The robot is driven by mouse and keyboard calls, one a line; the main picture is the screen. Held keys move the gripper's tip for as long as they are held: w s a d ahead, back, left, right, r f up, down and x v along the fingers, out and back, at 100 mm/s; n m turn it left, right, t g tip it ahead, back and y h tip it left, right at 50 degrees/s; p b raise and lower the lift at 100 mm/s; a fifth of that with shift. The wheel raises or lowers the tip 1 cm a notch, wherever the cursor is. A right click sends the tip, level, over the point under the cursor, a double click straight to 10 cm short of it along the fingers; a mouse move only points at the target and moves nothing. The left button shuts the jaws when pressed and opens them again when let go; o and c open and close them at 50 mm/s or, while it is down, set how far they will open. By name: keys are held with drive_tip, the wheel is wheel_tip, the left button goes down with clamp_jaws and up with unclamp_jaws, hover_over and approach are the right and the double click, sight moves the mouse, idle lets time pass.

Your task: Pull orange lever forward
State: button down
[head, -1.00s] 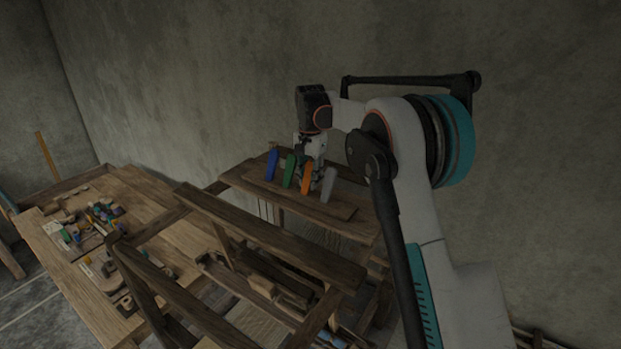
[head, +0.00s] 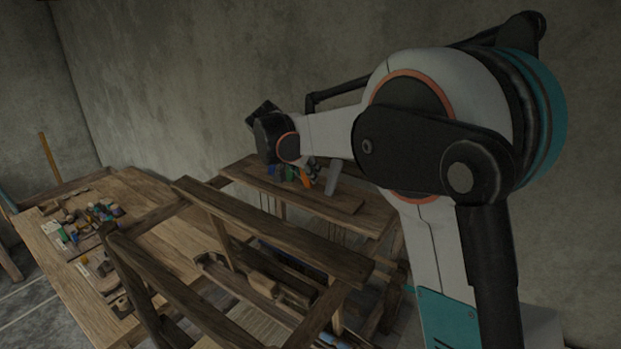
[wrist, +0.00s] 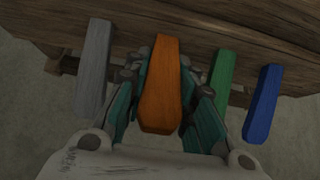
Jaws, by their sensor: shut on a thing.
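The orange lever (wrist: 161,88) stands between the two fingers of my gripper (wrist: 163,110) in the wrist view, with a finger along each side of it. My gripper is shut on it. In the head view the orange lever (head: 305,178) is partly hidden behind my wrist and fingers. The grey lever (wrist: 94,70) is to its left in the wrist view, and the green lever (wrist: 220,80) and blue lever (wrist: 263,102) are to its right.
The levers sit on a wooden plank (head: 345,204) at the top of the loom. A wooden loom beam (head: 270,232) runs in front of them. A workbench (head: 60,270) with several small items stands at the left. A bare wall is behind.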

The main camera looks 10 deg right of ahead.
drive_tip(key=shift+s+a+t+h+b, duration=0.25)
drive_tip(key=shift+a+t+h+b, duration=0.1)
drive_tip(key=shift+t+h+b, duration=0.35)
drive_tip(key=c, duration=1.3)
unclamp_jaws()
drive_tip(key=v, duration=1.2)
